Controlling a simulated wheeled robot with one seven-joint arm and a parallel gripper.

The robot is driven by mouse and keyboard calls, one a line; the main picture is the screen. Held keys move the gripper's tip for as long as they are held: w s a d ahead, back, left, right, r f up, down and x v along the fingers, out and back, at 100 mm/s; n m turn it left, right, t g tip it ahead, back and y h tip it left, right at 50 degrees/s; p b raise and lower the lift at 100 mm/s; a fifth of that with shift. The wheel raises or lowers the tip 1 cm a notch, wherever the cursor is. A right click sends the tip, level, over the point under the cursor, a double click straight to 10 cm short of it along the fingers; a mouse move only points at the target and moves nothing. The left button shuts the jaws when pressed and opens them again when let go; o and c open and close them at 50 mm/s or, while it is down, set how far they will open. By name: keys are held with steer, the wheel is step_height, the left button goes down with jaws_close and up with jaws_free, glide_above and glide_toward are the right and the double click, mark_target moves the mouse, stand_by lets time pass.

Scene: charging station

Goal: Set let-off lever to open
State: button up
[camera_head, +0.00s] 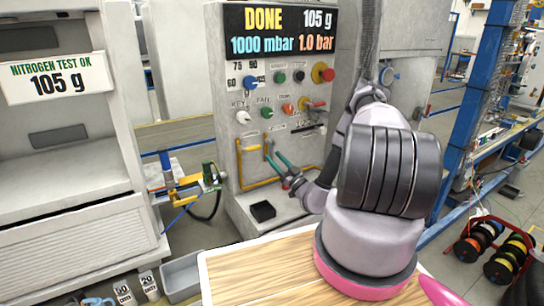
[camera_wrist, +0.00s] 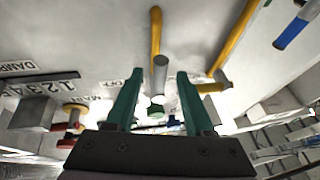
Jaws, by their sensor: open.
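My gripper (camera_head: 275,157) is open, with its green fingers pointing at the lower part of the grey machine panel. In the wrist view my gripper (camera_wrist: 159,76) has its fingertips on either side of a grey cylindrical end piece (camera_wrist: 160,72) on a yellow pipe. The fingers look apart from it; contact cannot be told. A label ending in "OFF" (camera_wrist: 113,84) is partly hidden by the left finger. A second yellow handle (camera_wrist: 213,87) stands right of the fingers. I cannot tell for sure which piece is the let-off lever, or its position. In the head view yellow pipework (camera_head: 262,181) runs beside the fingers.
The panel display (camera_head: 280,32) reads "DONE 105 g", "1000 mbar" and "1.0 bar". Several knobs (camera_head: 279,77) sit above the fingers. A black box (camera_head: 263,211) lies on the ledge below. A wooden tabletop (camera_head: 255,272) is in front. A sign (camera_head: 55,77) reads "NITROGEN TEST OK 105 g".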

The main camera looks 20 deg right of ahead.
steer(key=v, duration=0.8)
steer(key=shift+s, duration=0.1)
steer(key=s+a+r+n+g+y, duration=0.3)
steer(key=a+r+n+g, duration=0.2)
steer(key=r+n+g, duration=0.5)
steer(key=s+a+r+n+g+y, duration=0.2)
steer(key=a+r+n+g, duration=0.25)
steer(key=r+n, duration=0.65)
steer(key=s+a+r+n+g+y, duration=0.3)
steer(key=a+r+n+g, duration=0.3)
steer(key=n, duration=0.9)
steer(key=s+d+r+n+t+h, duration=0.2)
steer(key=s+r+n+h, duration=0.5)
steer(key=n, duration=0.7)
steer(key=s+d+r+n+t+h, duration=0.3)
steer(key=s+r+n+h, duration=0.4)
steer(key=s+r+n, duration=0.3)
step_height(320, 180, up, 2)
steer(key=n+t, duration=0.1)
steer(key=n, duration=0.2)
steer(key=shift+n+t, duration=0.35)
steer(key=shift+n, duration=0.05)
